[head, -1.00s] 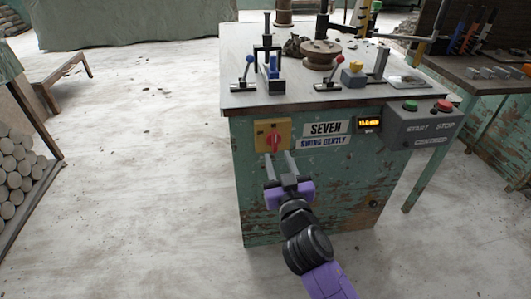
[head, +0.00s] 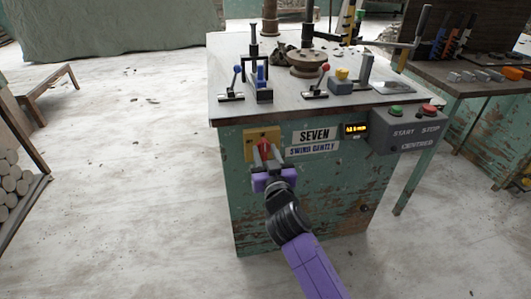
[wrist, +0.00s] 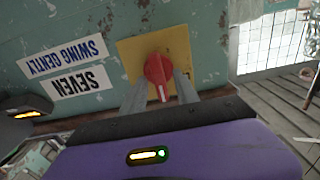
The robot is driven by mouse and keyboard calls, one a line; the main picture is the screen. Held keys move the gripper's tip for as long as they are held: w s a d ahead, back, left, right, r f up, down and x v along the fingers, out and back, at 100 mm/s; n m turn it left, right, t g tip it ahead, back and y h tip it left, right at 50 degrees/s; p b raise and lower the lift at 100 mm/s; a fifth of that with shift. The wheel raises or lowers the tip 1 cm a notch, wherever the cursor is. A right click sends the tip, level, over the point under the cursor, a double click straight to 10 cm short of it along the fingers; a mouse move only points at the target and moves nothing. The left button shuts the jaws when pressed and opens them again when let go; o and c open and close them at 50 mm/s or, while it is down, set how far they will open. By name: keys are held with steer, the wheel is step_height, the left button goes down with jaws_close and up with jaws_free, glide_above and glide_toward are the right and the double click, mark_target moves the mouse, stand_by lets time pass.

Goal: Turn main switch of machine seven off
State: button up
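The main switch is a red rotary knob (head: 264,147) on a yellow plate (head: 250,137), on the front of the green cabinet beside the SEVEN label (head: 314,135). In the upside-down wrist view, the red knob (wrist: 158,68) has a pale mark on its grip, pointing toward my gripper's body. My gripper (head: 266,154) is at the switch. Its two grey fingers (wrist: 161,86) are apart, one on each side of the knob, with their tips close to it. I cannot tell whether they touch it. The fingers partly cover the knob and plate in the head view.
A grey box with a green START button (head: 396,112) and a red STOP button (head: 429,110) is on the cabinet's right. A lit display (head: 356,130) sits left of it. Levers and a round turntable (head: 308,63) stand on top.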

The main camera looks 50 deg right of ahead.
jaws_close()
steer(key=shift+n, duration=0.3)
steer(key=n, duration=0.3)
steer(key=n+p, duration=0.1)
steer(key=shift+w+a+n, duration=0.1)
steer(key=shift+a+n, duration=0.15)
steer(key=shift+n, duration=0.05)
steer(key=n, duration=0.2)
steer(key=n+p, duration=0.1)
steer(key=n, duration=0.1)
steer(key=shift+w+a+f+n, duration=0.1)
steer(key=shift+a+n, duration=0.05)
steer(key=shift+n, duration=0.15)
steer(key=n+p, duration=0.1)
steer(key=n, duration=0.3)
steer(key=shift+f+p, duration=0.2)
steer(key=shift+p, duration=0.1)
steer(key=shift+a+f+n+p, duration=0.15)
steer(key=shift+n+p, duration=0.1)
steer(key=shift+n, duration=0.75)
steer(key=shift+d+f+n+p, duration=0.1)
steer(key=shift+n+p, duration=0.15)
steer(key=shift+n, duration=0.75)
